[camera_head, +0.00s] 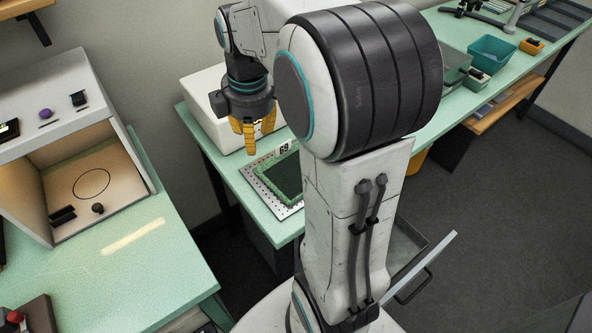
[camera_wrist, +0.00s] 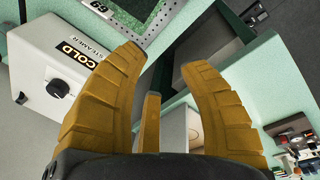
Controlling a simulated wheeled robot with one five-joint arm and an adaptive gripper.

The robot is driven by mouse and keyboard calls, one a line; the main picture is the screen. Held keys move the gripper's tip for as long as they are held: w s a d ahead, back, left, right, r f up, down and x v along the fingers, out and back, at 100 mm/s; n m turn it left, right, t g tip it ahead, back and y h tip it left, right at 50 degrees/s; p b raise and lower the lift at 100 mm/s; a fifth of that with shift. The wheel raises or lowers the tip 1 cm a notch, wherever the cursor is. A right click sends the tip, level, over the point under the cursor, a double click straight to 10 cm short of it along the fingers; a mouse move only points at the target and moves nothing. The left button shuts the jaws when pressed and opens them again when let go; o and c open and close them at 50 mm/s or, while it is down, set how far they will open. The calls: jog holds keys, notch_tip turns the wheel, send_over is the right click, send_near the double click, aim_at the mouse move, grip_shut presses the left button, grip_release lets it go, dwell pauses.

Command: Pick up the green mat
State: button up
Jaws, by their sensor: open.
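The green mat (camera_head: 287,176) lies flat on a perforated metal plate (camera_head: 262,189) on the green-topped bench. It looks dark in the middle with a green border, and my arm hides its right part in the head view. A tag reading 69 stands at its back edge. In the wrist view only part of the mat (camera_wrist: 138,8) shows, at the top edge. My gripper (camera_head: 250,138) is open and empty. It hangs above and behind the mat, apart from it. Its yellow fingers (camera_wrist: 162,68) are spread in the wrist view.
A white box marked COLD STEAMER (camera_wrist: 55,70) stands close to my gripper. A teal bin (camera_head: 492,55) is far right on the bench. A lit booth (camera_head: 98,180) stands on the left bench (camera_head: 130,270). A floor gap separates the benches.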

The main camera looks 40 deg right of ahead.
aim_at(281, 153)
jog(key=w+d+f+n, duration=0.2)
jog(key=d+f, duration=0.1)
jog(key=w+d+f+n+g, duration=0.1)
jog(key=w+d+f+n, duration=0.2)
jog(key=d+f, duration=0.1)
jog(key=w+d+f+n+b, duration=0.1)
jog(key=w+d+f+n, duration=0.1)
jog(key=d+f+n, duration=0.1)
jog(key=shift+w+d+f+g, duration=0.25)
jog(key=shift+d+g, duration=0.15)
jog(key=shift+d, duration=0.2)
jog(key=f, duration=0.4)
jog(key=shift+s+d+f+p, duration=0.3)
jog(key=shift+s+f+p, duration=0.05)
jog(key=shift+f, duration=0.7)
grip_shut()
